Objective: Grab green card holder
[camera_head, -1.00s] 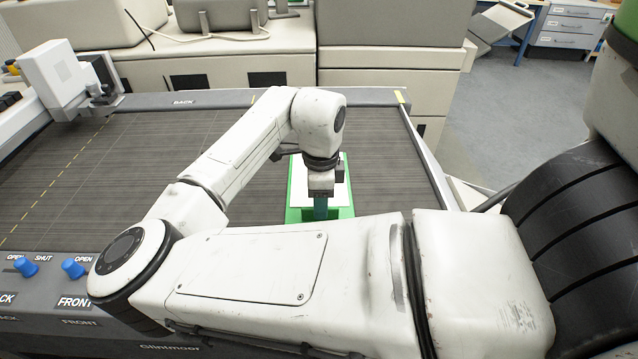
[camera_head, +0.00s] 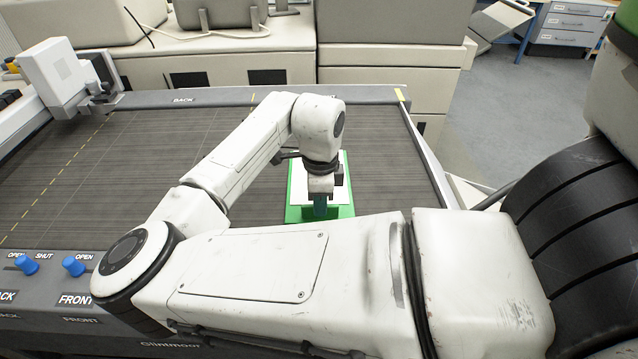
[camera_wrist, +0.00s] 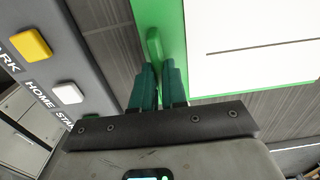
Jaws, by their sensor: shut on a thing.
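The green card holder (camera_head: 346,211) lies on the dark ribbed bed of the machine, toward its front right, with a white sheet on it. In the wrist view its green edge (camera_wrist: 172,15) carries a raised rounded green grip (camera_wrist: 154,46). My gripper (camera_head: 320,211) points down over the holder's front part. In the wrist view its two dark green fingers (camera_wrist: 159,74) stand on either side of the raised grip and are shut on it. My arm hides part of the holder in the head view.
The bed (camera_head: 150,150) is clear to the left of the holder. Blue knobs (camera_head: 73,266) sit on the front panel. A yellow button (camera_wrist: 32,44) and a white button (camera_wrist: 68,93) lie left of my fingers in the wrist view. A white carriage (camera_head: 58,75) stands back left.

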